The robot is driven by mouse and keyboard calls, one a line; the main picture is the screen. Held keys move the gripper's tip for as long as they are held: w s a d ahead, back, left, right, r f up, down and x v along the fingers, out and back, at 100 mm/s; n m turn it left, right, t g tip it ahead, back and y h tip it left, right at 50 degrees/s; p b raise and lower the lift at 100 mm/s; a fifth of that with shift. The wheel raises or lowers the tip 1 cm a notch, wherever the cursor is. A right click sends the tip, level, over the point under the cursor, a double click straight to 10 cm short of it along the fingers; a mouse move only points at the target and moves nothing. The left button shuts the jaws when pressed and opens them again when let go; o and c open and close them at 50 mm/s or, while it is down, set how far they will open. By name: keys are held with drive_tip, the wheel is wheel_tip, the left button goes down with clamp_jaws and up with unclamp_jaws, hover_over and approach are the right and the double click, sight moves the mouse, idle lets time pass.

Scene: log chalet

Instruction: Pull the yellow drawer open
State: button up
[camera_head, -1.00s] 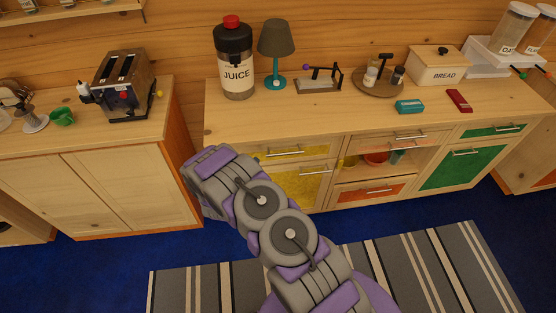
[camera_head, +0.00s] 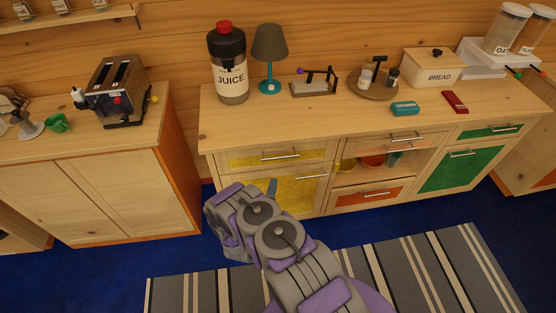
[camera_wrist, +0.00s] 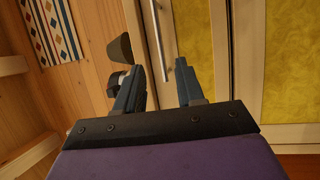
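The yellow drawer (camera_head: 243,160) is the upper left front of the long cabinet, with a horizontal silver handle (camera_head: 281,156). It looks shut. A yellow door (camera_head: 300,194) with its own handle sits below it. My gripper (camera_head: 272,187) shows only a blue-grey fingertip in the head view, in front of the yellow fronts; my arm hides the rest. In the wrist view, my gripper (camera_wrist: 165,92) is open, its two fingers apart and empty. The drawer's yellow panel (camera_wrist: 203,45) and its silver handle (camera_wrist: 182,78) lie ahead of the fingers, near the right one.
The counter (camera_head: 330,118) carries a juice jar (camera_head: 228,75), a lamp (camera_head: 270,60) and a bread box (camera_head: 432,68). A separate wooden cabinet (camera_head: 125,195) stands left. Blue floor and a striped rug (camera_head: 390,270) lie in front.

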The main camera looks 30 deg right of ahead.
sight(281, 157)
drive_tip(key=b+x, duration=0.1)
drive_tip(key=x, duration=0.6)
drive_tip(key=b+x, duration=0.2)
drive_tip(key=x, duration=0.5)
drive_tip(key=shift+s+d+f, duration=0.1)
drive_tip(key=shift+d+f, duration=0.05)
drive_tip(key=shift+d, duration=0.3)
drive_tip(key=shift+a, duration=0.85)
drive_tip(key=shift+a+r, duration=0.2)
drive_tip(key=shift+a, duration=0.1)
drive_tip(key=shift+c, duration=0.9)
drive_tip(key=shift+a, duration=0.1)
drive_tip(key=shift+c, duration=1.4)
drive_tip(key=shift+d, duration=0.85)
clamp_jaws()
drive_tip(key=shift+f, duration=0.1)
